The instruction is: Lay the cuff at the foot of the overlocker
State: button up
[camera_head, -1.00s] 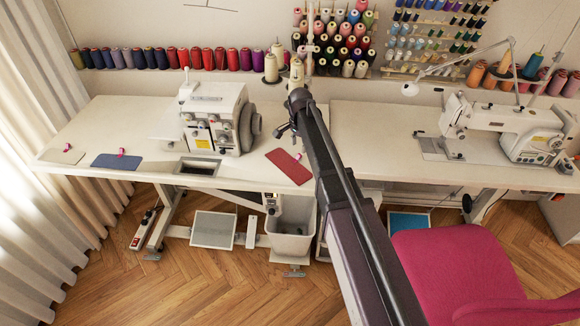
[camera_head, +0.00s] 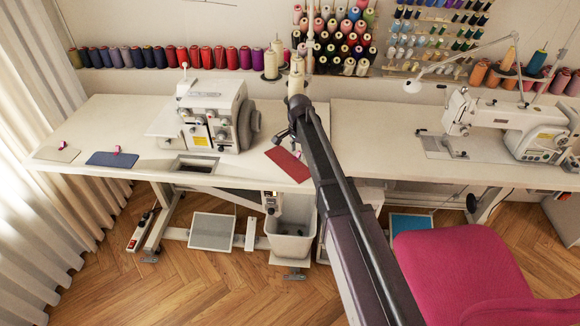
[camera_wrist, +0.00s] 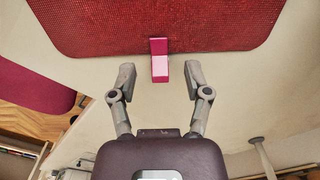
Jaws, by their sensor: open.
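The overlocker (camera_head: 212,118) is the white machine on the left table in the head view. A flat red cloth piece (camera_head: 287,165) lies on the table to its right. In the wrist view the red piece (camera_wrist: 165,20) fills the top, with a pink clip (camera_wrist: 159,60) on its near edge. My gripper (camera_wrist: 160,82) is open and empty, its two fingers either side of the clip's line and just short of it. In the head view my gripper (camera_head: 291,132) is over the red piece's back edge. A blue piece (camera_head: 112,159) and a cream piece (camera_head: 54,154) lie left of the overlocker. I cannot tell which piece is the cuff.
A white sewing machine (camera_head: 525,125) stands on the right table. Thread cones line the back wall and shelf. A grey bin (camera_head: 292,232) is under the table's front edge. A pink chair (camera_head: 455,270) stands at the front right. The tabletop before the overlocker has a dark opening (camera_head: 194,167).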

jog(key=shift+f+b, duration=0.35)
jog(key=shift+f, duration=0.25)
grip_shut()
